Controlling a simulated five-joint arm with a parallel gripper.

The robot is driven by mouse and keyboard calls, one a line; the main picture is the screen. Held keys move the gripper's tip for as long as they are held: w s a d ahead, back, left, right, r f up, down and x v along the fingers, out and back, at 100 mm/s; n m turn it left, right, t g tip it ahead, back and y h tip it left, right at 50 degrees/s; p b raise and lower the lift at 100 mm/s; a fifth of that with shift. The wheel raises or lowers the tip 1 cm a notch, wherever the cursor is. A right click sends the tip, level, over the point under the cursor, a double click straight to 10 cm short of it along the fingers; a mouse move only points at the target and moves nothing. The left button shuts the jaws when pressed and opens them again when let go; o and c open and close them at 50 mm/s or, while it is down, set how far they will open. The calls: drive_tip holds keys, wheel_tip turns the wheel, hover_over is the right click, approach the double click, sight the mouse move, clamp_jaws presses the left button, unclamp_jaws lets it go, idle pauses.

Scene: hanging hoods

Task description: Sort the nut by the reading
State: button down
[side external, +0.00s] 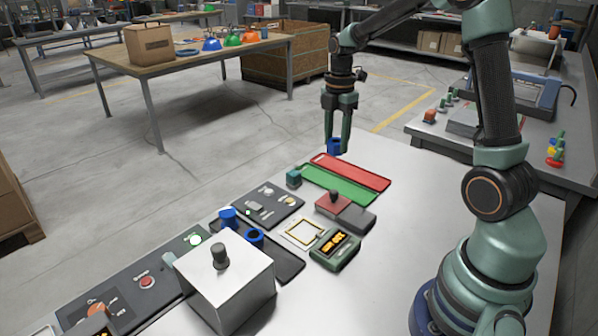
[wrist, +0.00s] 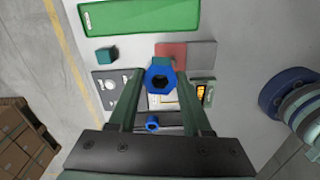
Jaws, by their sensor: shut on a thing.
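My gripper (side external: 337,139) is shut on a blue nut (side external: 335,147), held in the air near the far end of the red tray (side external: 365,175). In the wrist view the nut (wrist: 151,80) sits between the fingertips, its dark hole facing the camera. The green tray (side external: 338,184) lies alongside the red one; both look empty. The green meter (side external: 341,251) shows orange characters that I cannot read surely. A yellow-framed pad (side external: 303,233) is beside it. Other blue nuts (side external: 255,237) are by the dark tray (side external: 287,262).
A metal hood with a black knob (side external: 222,275) stands at the front, hiding part of the dark tray. A red block (side external: 333,203), a teal cube (side external: 293,179) and a dark control panel (side external: 268,206) occupy the middle. The bench surface right of the meter is clear.

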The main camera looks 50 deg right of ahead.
drive_tip(key=s+d+f+n, duration=0.1)
drive_tip(key=s+d+f, duration=0.15)
drive_tip(key=d, duration=0.45)
drive_tip(key=s+d+f+n, duration=0.15)
drive_tip(key=d+f, duration=0.25)
drive_tip(key=d, duration=0.4)
drive_tip(key=shift+m, duration=0.45)
drive_tip(key=shift+s+a+f, duration=0.1)
drive_tip(key=shift+s+f, duration=0.05)
drive_tip(key=shift+f, duration=3.4)
drive_tip(key=shift+f, duration=0.5)
drive_tip(key=shift+c, duration=1.3)
unclamp_jaws()
